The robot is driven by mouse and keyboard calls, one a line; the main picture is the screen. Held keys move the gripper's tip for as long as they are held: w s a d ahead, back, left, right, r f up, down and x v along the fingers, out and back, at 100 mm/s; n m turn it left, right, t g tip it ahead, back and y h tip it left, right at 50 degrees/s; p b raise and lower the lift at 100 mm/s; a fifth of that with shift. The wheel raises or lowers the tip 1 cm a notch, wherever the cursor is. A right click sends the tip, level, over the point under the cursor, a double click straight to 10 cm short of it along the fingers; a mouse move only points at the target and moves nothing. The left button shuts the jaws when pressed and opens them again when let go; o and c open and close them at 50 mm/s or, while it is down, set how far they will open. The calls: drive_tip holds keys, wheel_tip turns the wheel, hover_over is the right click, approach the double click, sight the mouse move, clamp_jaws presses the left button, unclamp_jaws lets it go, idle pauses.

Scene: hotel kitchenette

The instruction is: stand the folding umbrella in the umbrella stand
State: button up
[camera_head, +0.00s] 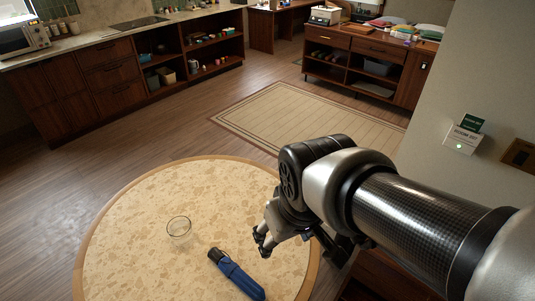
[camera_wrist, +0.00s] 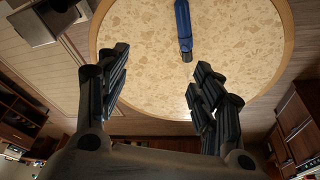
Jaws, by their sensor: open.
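The folding umbrella (camera_head: 238,275) is blue with a black end and lies on the round table (camera_head: 130,230). In the wrist view the umbrella (camera_wrist: 183,25) lies beyond my fingertips, towards the top of the picture. My gripper (camera_head: 262,240) is above the table, up and right of the umbrella in the head view. Its two fingers (camera_wrist: 157,75) are apart with nothing between them, and it does not touch the umbrella. I cannot make out the umbrella stand in either view.
A clear glass bowl (camera_head: 179,228) stands on the table left of the umbrella. A rug (camera_head: 300,110) lies on the wooden floor beyond. Dark wood cabinets (camera_head: 110,75) line the back left, and a sideboard (camera_head: 365,60) stands at the back right. A wall (camera_head: 480,70) rises at the right.

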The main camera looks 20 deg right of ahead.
drive_tip(key=s+d+r+m+t, duration=0.1)
drive_tip(key=s+d+r, duration=0.1)
drive_tip(key=s, duration=0.4)
drive_tip(key=shift+s+r+m, duration=0.3)
drive_tip(key=shift+r+m, duration=0.1)
drive_tip(key=shift+r, duration=0.4)
drive_tip(key=shift+o, duration=0.8)
drive_tip(key=shift+w+a, duration=0.1)
